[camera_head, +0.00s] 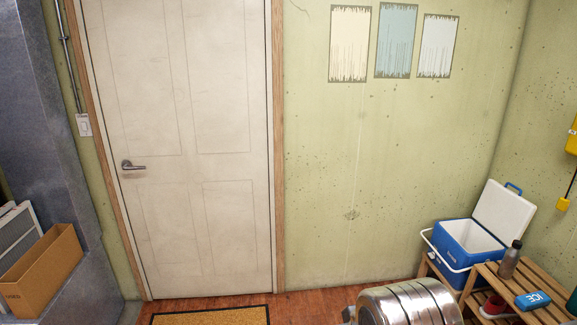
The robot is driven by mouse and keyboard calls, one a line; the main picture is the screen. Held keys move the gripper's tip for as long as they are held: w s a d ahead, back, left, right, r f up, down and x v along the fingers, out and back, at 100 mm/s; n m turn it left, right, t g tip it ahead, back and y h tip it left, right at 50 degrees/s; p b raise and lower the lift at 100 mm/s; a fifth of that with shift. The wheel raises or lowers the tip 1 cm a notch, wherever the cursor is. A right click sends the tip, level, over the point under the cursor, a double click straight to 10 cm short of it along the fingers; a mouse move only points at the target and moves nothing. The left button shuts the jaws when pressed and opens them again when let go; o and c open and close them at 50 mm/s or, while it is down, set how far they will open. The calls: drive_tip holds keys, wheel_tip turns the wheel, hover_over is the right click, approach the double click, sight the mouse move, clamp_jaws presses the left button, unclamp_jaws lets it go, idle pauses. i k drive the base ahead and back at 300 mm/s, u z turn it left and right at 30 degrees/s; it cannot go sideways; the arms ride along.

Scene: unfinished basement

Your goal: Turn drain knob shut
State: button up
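A blue and white cooler (466,243) stands low at the right, near the corner, with its white lid (503,217) raised open and its white handle hanging at the front. I see no drain knob on the sides of the cooler that show; its lower right part is hidden behind a slatted wooden bench.
A closed white door (190,150) with a doormat (212,317) is at left. A cardboard box (42,270) stands far left.

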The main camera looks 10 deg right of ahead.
sight(463, 243)
drive_tip(key=z, duration=0.2)
drive_tip(key=i, duration=0.7)
drive_tip(key=z, duration=0.55)
drive_tip(key=i, duration=0.7)
drive_tip(key=z, duration=0.95)
drive_tip(key=i, duration=1.8)
drive_tip(key=u, duration=0.1)
